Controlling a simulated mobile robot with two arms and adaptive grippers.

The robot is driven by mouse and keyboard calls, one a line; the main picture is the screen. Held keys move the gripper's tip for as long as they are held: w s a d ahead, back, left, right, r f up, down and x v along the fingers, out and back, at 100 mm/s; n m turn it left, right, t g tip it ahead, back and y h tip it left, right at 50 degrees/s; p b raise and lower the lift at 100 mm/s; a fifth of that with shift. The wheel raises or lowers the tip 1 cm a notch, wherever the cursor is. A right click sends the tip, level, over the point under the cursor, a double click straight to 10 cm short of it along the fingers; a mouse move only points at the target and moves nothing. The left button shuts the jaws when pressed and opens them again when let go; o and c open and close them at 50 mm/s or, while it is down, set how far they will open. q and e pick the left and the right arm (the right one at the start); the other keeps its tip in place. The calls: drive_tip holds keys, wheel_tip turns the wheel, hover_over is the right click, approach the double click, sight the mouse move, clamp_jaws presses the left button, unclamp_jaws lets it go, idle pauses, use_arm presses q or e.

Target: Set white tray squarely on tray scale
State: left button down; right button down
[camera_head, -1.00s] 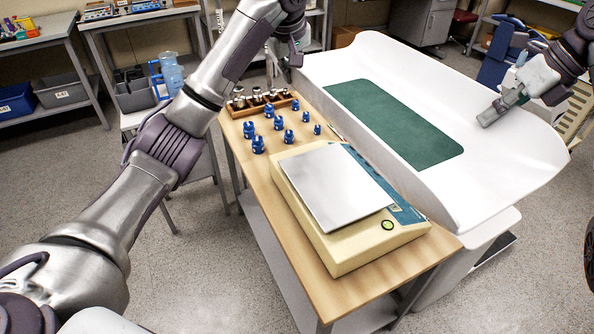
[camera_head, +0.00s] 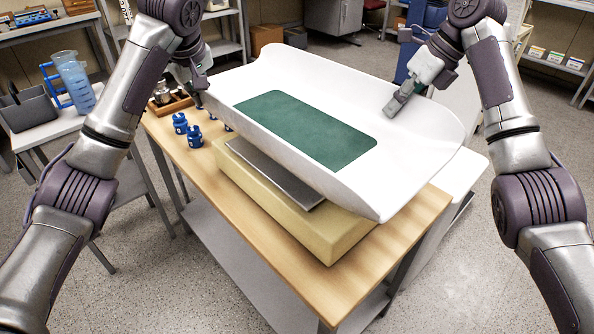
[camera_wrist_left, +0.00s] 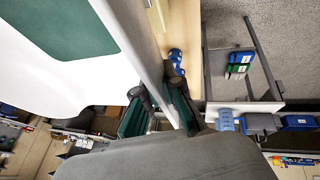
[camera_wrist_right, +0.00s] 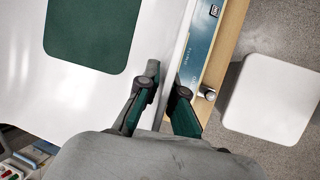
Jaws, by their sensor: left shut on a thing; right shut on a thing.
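The white tray (camera_head: 415,128) with a green mat (camera_head: 305,130) is held up between my two grippers. In the head view it hangs above the scale, tilted in the picture, and hides most of it. The tray scale has a cream body (camera_head: 300,218) and a grey metal plate (camera_head: 275,175), partly visible under the tray's near edge. My left gripper (camera_head: 200,88) is shut on the tray's left end; its fingers pinch the rim in the left wrist view (camera_wrist_left: 160,95). My right gripper (camera_head: 395,105) is shut on the far right rim, also seen in the right wrist view (camera_wrist_right: 163,95). I cannot tell whether tray and plate touch.
The scale stands on a wooden table (camera_head: 400,228). Several blue-capped weights (camera_head: 187,130) and a wooden block of metal weights (camera_head: 170,103) sit at its left end, close to the tray. A side table with a blue jug (camera_head: 75,82) stands further left.

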sight(391, 132)
use_arm(q)
drive_tip(key=shift+f, duration=0.65)
use_arm(e)
drive_tip(key=shift+f, duration=0.65)
use_arm(q)
drive_tip(key=shift+d+r, duration=0.1)
use_arm(e)
drive_tip(key=shift+r, duration=0.1)
